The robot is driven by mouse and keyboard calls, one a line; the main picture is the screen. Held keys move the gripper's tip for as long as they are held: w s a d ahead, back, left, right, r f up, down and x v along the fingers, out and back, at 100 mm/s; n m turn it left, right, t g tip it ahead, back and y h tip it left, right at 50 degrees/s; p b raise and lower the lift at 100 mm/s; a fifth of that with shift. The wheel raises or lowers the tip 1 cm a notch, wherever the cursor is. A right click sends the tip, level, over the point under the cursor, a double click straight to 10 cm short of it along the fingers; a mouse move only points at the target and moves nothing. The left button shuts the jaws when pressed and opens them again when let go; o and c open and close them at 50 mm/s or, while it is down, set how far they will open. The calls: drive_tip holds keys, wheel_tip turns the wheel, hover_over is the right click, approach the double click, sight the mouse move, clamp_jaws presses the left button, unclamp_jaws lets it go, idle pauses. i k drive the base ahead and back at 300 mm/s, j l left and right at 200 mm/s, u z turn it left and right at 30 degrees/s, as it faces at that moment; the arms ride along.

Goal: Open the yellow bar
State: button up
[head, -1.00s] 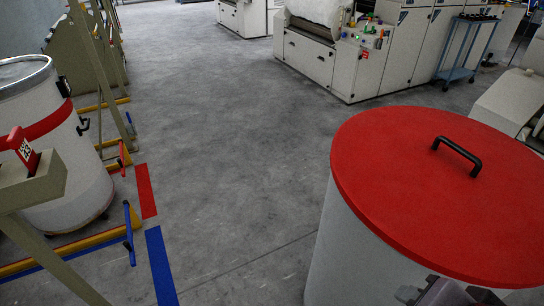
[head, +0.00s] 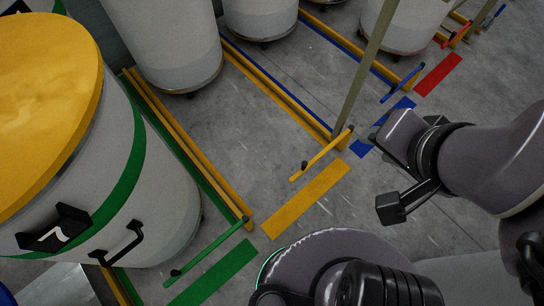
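The yellow bar (head: 325,153) is a thin rod at the mouth of a floor lane. Its right end is by the end of a yellow rail, at the foot of an upright post, and its left end stops short of the left rail. A small black knob shows near its left end. It runs roughly parallel to a yellow floor stripe (head: 305,200). My gripper (head: 392,170) is at the right, apart from the bar in the picture. Its black parts show, but its finger opening is unclear. I see nothing held in it.
A green bar (head: 210,246) is at the lower left, a blue bar (head: 403,82) and red bar (head: 460,30) at upper right. A yellow-lidded drum (head: 45,100) fills the left. Rails (head: 195,155) bound the lanes.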

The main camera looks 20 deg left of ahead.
sight(305, 165)
drive_tip(key=u, duration=0.2)
drive_tip(key=i+l+u, duration=0.3)
drive_tip(key=i, duration=0.2)
drive_tip(key=i+l+u, duration=0.25)
drive_tip(key=i+l, duration=0.15)
